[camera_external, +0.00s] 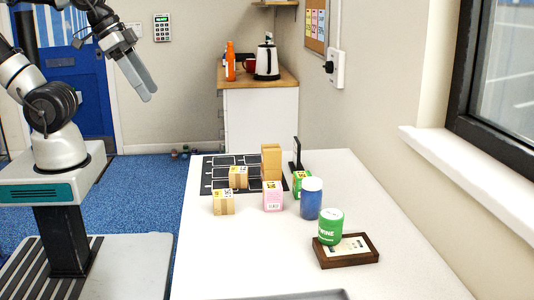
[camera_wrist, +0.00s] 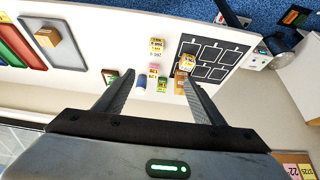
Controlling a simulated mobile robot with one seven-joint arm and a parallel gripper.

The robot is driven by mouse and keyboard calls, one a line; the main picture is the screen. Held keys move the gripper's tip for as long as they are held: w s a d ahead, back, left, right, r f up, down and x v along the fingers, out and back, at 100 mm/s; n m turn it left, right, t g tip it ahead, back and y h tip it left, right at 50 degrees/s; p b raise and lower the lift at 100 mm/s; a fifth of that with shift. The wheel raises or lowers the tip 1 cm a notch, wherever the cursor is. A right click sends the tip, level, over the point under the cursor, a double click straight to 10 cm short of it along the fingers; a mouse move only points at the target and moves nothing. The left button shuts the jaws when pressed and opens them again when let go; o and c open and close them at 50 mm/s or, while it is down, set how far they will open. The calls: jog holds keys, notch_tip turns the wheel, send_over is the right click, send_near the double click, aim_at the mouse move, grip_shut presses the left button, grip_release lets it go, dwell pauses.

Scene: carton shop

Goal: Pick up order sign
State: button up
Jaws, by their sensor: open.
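No readable order sign shows. A thin black upright stand (camera_external: 296,154), seen nearly edge-on at the table's back right, looks most like a sign; I cannot tell it apart in the wrist view. A dark wooden frame or tray (camera_external: 366,257) with a pale printed card lies nearer; a green tin (camera_external: 331,228) stands on or against its left part. My gripper (camera_external: 146,92) is raised left of the table, well away from both. In the wrist view my gripper (camera_wrist: 157,76) has its two fingers spread, with nothing between them.
Small cartons (camera_external: 224,202), a tall carton (camera_external: 271,162), a pink box (camera_external: 273,196), a green box (camera_external: 302,184) and a blue tin (camera_external: 311,199) crowd around the black marked mat (camera_external: 222,162). Coloured trays (camera_wrist: 28,54) lie at the table's other end. The table's front left is clear.

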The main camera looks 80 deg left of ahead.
jog(key=o, duration=0.6)
jog(key=shift+c, duration=0.2)
jog(key=t+b, duration=0.1)
jog(key=b, duration=0.6)
send_over(295, 155)
jog(key=s, duration=0.9)
notch_tip(295, 155, down, 17)
jog(key=x, duration=1.1)
jog(key=shift+w+r, duration=0.1)
jog(key=shift+b+x, duration=0.3)
jog(key=shift+x, duration=2.75)
